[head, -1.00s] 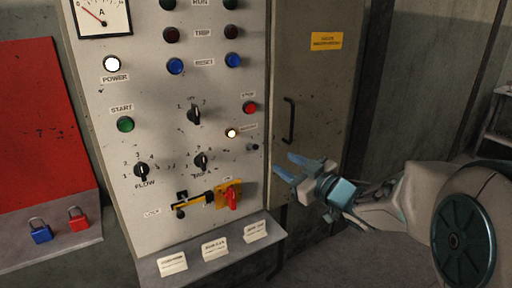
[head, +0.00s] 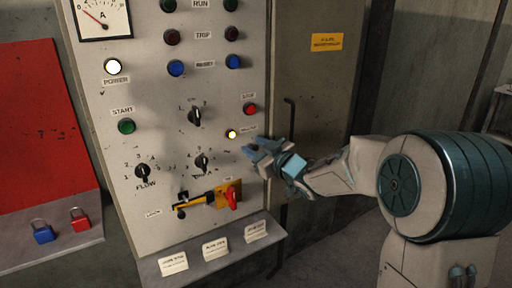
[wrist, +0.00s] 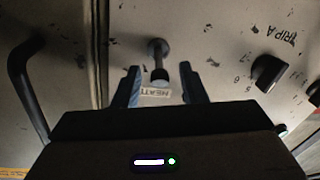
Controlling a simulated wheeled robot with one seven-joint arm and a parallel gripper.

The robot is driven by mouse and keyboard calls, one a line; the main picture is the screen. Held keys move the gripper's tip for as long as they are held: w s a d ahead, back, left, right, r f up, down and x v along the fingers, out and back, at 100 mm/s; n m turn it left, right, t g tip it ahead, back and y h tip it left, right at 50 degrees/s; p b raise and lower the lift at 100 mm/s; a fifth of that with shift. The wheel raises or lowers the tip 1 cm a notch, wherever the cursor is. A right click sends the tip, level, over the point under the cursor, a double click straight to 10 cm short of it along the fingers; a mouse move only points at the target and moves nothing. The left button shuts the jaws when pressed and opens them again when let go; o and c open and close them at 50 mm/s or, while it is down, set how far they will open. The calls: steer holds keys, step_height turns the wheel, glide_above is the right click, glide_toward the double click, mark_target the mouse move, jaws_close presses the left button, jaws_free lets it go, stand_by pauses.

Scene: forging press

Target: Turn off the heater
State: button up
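The heater toggle switch (wrist: 157,50) is a small metal lever on a round base in the wrist view. A label reading "HEAT", partly hidden, sits by it between my fingers. My gripper (wrist: 160,72) is open, one finger on each side of the lever, with gaps still showing. In the head view my gripper (head: 251,146) is at the right edge of the panel and hides the toggle. A small warm-white lamp (head: 231,134) just left of the heater label is lit.
A red stop button (head: 250,109) is above my gripper. A rotary knob (head: 202,161) is left of it, and a red handle on a yellow plate (head: 232,197) is below. A dark door handle (head: 290,120) stands close on the right.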

jaws_close()
